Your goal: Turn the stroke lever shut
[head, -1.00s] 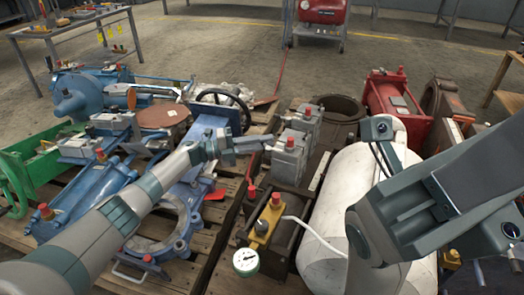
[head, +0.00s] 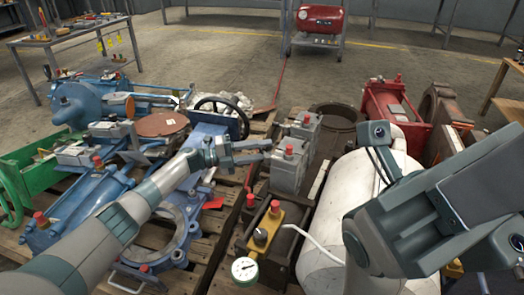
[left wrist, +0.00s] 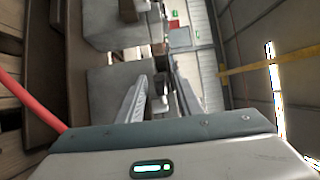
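My left gripper (head: 268,151) reaches in from the left, its two fingers apart and empty. Its tips are at the near left side of a grey box with a red knob (head: 288,170); I cannot tell whether they touch it. A second grey box (head: 306,128) with a red knob stands just behind. In the left wrist view the open fingers (left wrist: 160,95) point toward grey block shapes (left wrist: 118,90), with small dark parts between and beyond the tips. I cannot make out which part is the stroke lever.
A yellow unit (head: 264,232) with red knob and gauge (head: 244,270) sits in front. A white tank (head: 345,190) stands right of the boxes. Blue machinery (head: 90,205) and a dark handwheel (head: 222,112) crowd the left pallet.

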